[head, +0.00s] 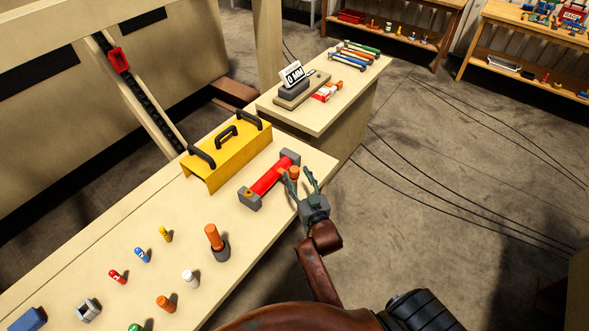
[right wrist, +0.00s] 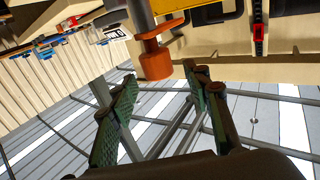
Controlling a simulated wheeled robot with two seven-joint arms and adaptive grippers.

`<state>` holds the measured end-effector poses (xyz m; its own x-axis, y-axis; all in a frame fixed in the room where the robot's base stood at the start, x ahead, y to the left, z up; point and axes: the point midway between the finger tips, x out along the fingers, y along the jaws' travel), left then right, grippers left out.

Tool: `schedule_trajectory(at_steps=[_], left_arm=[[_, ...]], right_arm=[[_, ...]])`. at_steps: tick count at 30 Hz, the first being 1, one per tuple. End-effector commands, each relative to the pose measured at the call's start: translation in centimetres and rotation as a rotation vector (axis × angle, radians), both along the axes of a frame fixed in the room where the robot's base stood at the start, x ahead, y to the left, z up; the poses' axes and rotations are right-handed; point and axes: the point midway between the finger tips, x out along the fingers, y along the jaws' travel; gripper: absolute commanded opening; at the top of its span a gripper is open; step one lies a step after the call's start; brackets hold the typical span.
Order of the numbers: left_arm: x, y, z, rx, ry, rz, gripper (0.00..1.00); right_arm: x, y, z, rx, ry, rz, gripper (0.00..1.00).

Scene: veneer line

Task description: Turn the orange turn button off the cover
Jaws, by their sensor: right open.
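The orange turn button (head: 294,173) shows between my right gripper's fingers in the head view, near the right end of a red cover (head: 270,177) with grey end blocks. In the right wrist view the orange button (right wrist: 155,62) has a wider collar and sits against a grey round part. My right gripper (head: 299,177) is open, with its green-padded fingers apart. In the right wrist view the fingertips (right wrist: 160,78) are on either side of the button's line; whether they touch it I cannot tell. My left gripper is not in view.
A yellow cover (head: 236,153) with black handles stands behind. An orange peg in a grey base (head: 214,240) and several small coloured parts are on the bench's near half. A side table (head: 318,123) holds tools and a sign. Open floor lies to the right.

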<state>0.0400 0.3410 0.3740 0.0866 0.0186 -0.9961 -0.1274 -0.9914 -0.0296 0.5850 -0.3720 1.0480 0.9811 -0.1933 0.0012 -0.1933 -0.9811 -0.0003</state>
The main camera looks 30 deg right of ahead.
Motion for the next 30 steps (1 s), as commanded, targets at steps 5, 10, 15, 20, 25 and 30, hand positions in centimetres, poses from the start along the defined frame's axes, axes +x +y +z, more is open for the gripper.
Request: schedule_trajectory(at_steps=[5, 10, 15, 20, 25, 30], left_arm=[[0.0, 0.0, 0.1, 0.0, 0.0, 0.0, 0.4], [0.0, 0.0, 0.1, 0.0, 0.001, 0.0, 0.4], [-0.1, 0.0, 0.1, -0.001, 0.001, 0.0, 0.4], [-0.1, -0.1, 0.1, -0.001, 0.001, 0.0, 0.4], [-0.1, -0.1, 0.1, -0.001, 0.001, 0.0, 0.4], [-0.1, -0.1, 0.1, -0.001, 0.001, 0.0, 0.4]], right_arm=[[2.5, -0.5, 0.0, -0.001, 0.0, 0.001, 0.44], [3.5, -0.7, 0.0, 0.0, 0.001, 0.0, 0.44], [3.6, -0.7, -0.1, 0.0, 0.002, 0.0, 0.44], [3.6, -0.7, 0.0, 0.0, 0.002, 0.0, 0.4], [3.5, -0.7, 0.0, 0.0, 0.002, -0.001, 0.28], [3.5, -0.7, 0.0, 0.0, 0.002, -0.001, 0.17]])
